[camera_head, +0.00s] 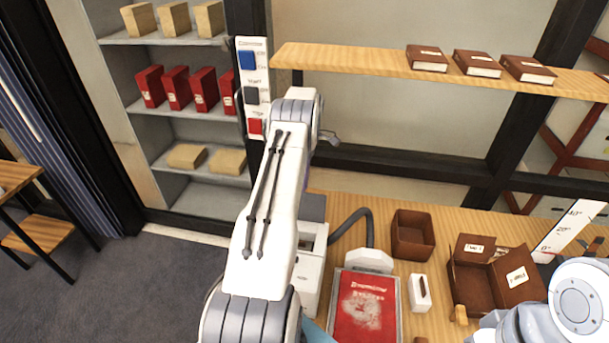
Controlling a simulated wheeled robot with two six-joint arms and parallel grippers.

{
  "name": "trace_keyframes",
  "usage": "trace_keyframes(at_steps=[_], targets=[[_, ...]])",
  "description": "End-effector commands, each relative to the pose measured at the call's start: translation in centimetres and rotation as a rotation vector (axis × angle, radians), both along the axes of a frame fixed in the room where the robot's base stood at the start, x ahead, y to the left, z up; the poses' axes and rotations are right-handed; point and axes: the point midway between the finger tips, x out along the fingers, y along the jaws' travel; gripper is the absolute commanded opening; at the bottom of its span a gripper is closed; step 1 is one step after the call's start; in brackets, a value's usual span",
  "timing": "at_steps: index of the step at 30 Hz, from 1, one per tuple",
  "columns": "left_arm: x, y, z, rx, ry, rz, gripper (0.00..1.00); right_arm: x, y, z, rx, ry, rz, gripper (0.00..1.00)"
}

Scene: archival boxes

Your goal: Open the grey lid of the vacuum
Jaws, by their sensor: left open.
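The vacuum (309,268) is a white box-shaped unit on the wooden table, partly hidden behind my left arm. A grey part at its top (314,207), which looks like the lid, shows just right of my arm; I cannot tell whether it is raised. A dark hose (351,220) runs from the unit to a white nozzle (368,260). My left arm reaches up across the middle, and my left gripper (329,139) is open, above and beyond the vacuum, mostly hidden by its wrist. Part of my right arm shows at lower right; its gripper is out of view.
A red book (366,308) lies in a tray in front of the nozzle. A brown box (413,240), an open labelled box (470,290) and a small white block (420,293) stand to the right. A wooden shelf (345,58) with brown books crosses above; a switch panel (253,80) is behind my arm.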

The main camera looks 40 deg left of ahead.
Motion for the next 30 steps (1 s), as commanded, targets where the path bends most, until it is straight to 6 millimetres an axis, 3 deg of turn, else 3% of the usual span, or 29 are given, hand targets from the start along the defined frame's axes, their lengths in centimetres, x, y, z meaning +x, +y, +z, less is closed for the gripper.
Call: trace_keyframes(at_steps=[1, 6, 12, 30], targets=[[0.5, 0.3, 0.3, 0.003, -0.006, 0.0, 0.42, 0.0, 0.0, -1.0, 0.0, 0.0, -0.001, 0.95], [1.4, 0.8, 2.5, 0.003, -0.004, 0.0, 0.42, 0.0, 0.0, -1.8, 0.0, 0.0, -0.003, 0.95], [2.0, 1.2, 4.0, 0.002, -0.001, 0.0, 0.42, 0.0, 0.0, -1.5, 0.0, 0.0, -0.003, 0.95], [2.3, 1.3, 5.1, 0.0, 0.001, 0.0, 0.42, 0.0, 0.0, -1.5, 0.0, 0.0, -0.003, 0.95]])
